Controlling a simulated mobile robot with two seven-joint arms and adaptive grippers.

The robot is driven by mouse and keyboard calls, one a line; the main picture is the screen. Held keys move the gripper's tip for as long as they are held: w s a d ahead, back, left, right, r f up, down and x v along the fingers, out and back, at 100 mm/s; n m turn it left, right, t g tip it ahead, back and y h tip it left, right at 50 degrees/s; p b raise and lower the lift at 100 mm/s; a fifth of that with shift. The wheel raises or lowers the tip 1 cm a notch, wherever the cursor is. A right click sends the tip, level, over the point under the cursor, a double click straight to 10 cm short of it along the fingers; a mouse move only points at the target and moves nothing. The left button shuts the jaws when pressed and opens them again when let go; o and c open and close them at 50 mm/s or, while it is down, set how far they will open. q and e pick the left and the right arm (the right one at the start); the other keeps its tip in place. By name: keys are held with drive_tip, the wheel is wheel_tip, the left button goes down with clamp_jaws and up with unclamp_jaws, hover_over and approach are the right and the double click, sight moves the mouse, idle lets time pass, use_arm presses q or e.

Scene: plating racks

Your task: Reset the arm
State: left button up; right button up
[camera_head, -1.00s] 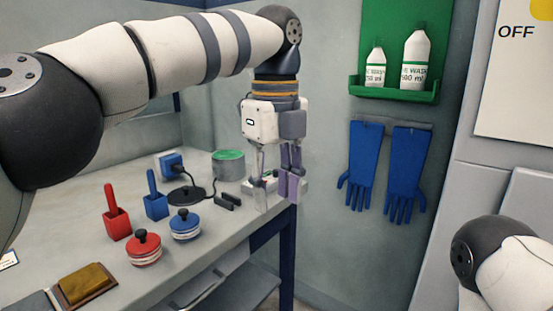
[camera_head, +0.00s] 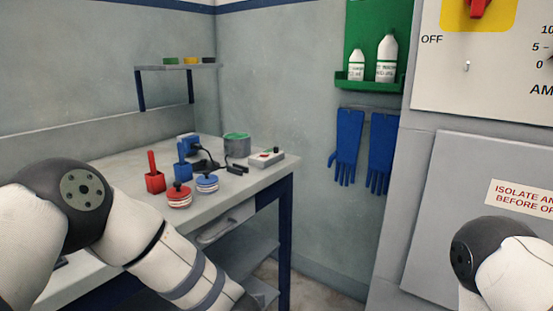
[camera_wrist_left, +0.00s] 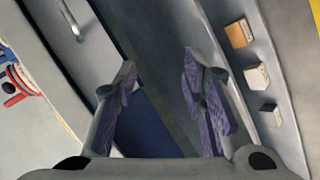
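My left arm (camera_head: 150,245) comes in from the left in the head view and bends down past the bottom edge, so its gripper is out of that view. In the left wrist view my left gripper (camera_wrist_left: 158,62) has its two purple-padded fingers apart, with nothing between them. It hangs off the bench front, beside a grey drawer front with a metal handle (camera_wrist_left: 72,22). A part of my right arm (camera_head: 505,265) shows at the lower right of the head view; its gripper is not in view.
The bench (camera_head: 120,178) carries red and blue holders, two round stamp-like pieces, a green-topped pot (camera_head: 236,145) and a switch box (camera_head: 265,158). Blue gloves (camera_head: 349,148) hang on the wall below a green bottle rack (camera_head: 370,86). A grey cabinet (camera_head: 460,170) stands at right.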

use_arm(q)
drive_tip(key=s+a+f+m+g+h, duration=0.2)
drive_tip(key=s+f+m, duration=0.5)
drive_tip(key=s, duration=0.3)
drive_tip(key=s+a+f+m+g+h, duration=0.2)
drive_tip(key=s+f+m, duration=0.4)
drive_tip(key=s, duration=0.3)
drive_tip(key=s+a+m+g+h, duration=0.1)
drive_tip(key=s+a+m+g, duration=0.2)
drive_tip(key=s, duration=1.9)
drive_tip(key=m+g, duration=0.3)
drive_tip(key=m, duration=0.1)
drive_tip(key=shift+s+a+f+m+h, duration=0.15)
drive_tip(key=shift+s+a+m+h, duration=0.05)
drive_tip(key=shift+s+m+h, duration=0.1)
